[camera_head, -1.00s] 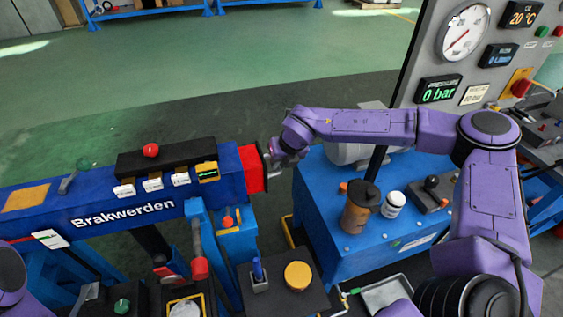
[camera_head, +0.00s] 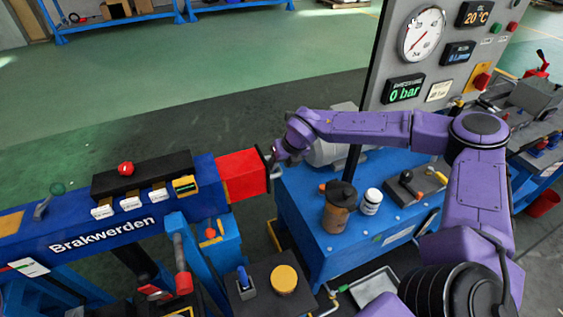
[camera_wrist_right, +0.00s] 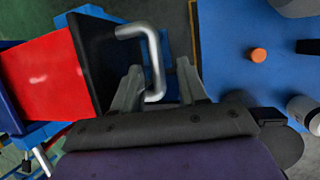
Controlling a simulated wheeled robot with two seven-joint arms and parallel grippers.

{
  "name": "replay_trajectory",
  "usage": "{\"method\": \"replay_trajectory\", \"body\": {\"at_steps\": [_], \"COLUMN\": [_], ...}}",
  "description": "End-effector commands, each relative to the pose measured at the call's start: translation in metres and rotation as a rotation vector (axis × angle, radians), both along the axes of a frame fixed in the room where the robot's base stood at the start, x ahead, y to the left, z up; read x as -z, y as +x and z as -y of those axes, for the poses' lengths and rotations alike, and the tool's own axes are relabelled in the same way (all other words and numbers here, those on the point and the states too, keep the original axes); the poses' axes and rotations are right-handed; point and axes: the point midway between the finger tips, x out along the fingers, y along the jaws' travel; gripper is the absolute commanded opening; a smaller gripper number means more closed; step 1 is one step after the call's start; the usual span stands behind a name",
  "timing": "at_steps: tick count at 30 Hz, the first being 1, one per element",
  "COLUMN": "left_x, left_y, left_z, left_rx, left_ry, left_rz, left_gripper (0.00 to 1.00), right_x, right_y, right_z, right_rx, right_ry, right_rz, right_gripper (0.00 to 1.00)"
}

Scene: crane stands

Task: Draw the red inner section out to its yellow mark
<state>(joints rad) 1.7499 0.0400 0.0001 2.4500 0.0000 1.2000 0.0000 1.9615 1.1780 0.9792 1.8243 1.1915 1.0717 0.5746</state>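The red inner section (camera_head: 242,175) sticks out of the right end of the blue boom marked Brakwerden (camera_head: 120,217). In the right wrist view the red section (camera_wrist_right: 42,76) ends in a black plate (camera_wrist_right: 92,58) with a silver handle (camera_wrist_right: 155,62). My right gripper (camera_head: 276,157) is at this handle. Its two fingers (camera_wrist_right: 158,64) stand either side of the handle bar, the left one very close to it. Some gap shows by the other finger, so the grip is unclear. No yellow mark shows on the red section. My left gripper is out of view.
A blue cabinet (camera_head: 290,215) stands right of the red section, carrying a brown cup (camera_head: 338,212) and a white jar (camera_head: 371,202). Behind it a grey panel has a gauge (camera_head: 421,34) and displays. Green floor is clear behind the boom.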

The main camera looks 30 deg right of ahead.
Motion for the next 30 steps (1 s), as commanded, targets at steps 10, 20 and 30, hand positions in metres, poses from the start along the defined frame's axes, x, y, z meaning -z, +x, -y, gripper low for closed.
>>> {"method": "replay_trajectory", "body": {"at_steps": [10, 20, 30], "left_x": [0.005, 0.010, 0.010], "left_y": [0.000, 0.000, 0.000], "left_z": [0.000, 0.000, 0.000], "left_rx": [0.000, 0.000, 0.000], "left_ry": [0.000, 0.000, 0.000], "left_rz": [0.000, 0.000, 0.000], "left_gripper": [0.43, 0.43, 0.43], "right_x": [-0.036, -0.091, -0.096], "right_y": [-0.015, -0.041, -0.044], "right_z": [0.004, 0.011, 0.012], "right_rx": [0.000, 0.001, 0.000], "right_ry": [0.003, 0.002, 0.001], "right_rz": [0.007, 0.002, 0.000], "right_gripper": [0.42, 0.42, 0.42]}}
